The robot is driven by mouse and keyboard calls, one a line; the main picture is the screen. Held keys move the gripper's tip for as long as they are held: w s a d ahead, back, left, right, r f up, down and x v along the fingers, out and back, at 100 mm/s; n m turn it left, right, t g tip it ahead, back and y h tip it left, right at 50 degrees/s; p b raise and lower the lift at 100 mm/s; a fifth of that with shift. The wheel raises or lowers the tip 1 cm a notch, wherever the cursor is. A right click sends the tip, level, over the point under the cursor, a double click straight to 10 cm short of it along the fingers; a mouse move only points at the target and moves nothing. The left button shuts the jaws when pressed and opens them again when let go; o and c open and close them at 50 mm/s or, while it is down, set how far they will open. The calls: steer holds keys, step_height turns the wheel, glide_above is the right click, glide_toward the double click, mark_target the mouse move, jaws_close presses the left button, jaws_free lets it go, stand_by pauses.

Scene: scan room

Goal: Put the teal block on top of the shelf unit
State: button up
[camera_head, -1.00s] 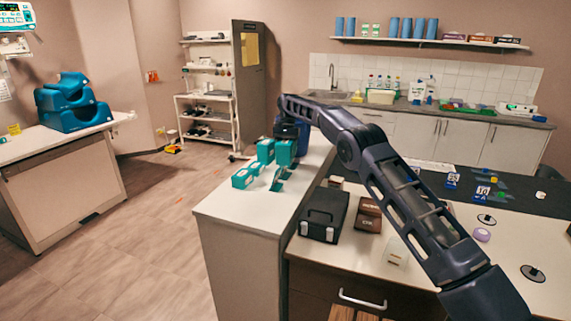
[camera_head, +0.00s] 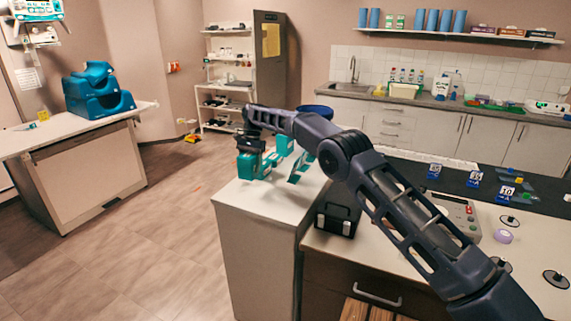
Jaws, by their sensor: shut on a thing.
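My gripper (camera_head: 249,148), at the end of my dark arm, is at the far left end of the white-topped cabinet (camera_head: 262,203). It is shut on a teal block (camera_head: 247,166), seen just below it. Whether the block touches the cabinet top cannot be told. Other teal pieces, one upright (camera_head: 285,144) and one leaning (camera_head: 300,168), are on the cabinet to its right. My arm hides part of this area. An open white shelf unit (camera_head: 207,101) with several loaded shelves stands against the back wall.
A black case (camera_head: 338,213) sits on the lower bench to the right. A blue bin (camera_head: 317,110) shows behind my arm. A side table (camera_head: 140,108) holds a blue stacked object (camera_head: 97,92).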

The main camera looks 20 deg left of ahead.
steer(key=shift+f, duration=3.75)
steer(key=shift+f, duration=0.1)
steer(key=o, duration=1.4)
steer(key=shift+o, duration=0.2)
steer(key=shift+v, duration=3.85)
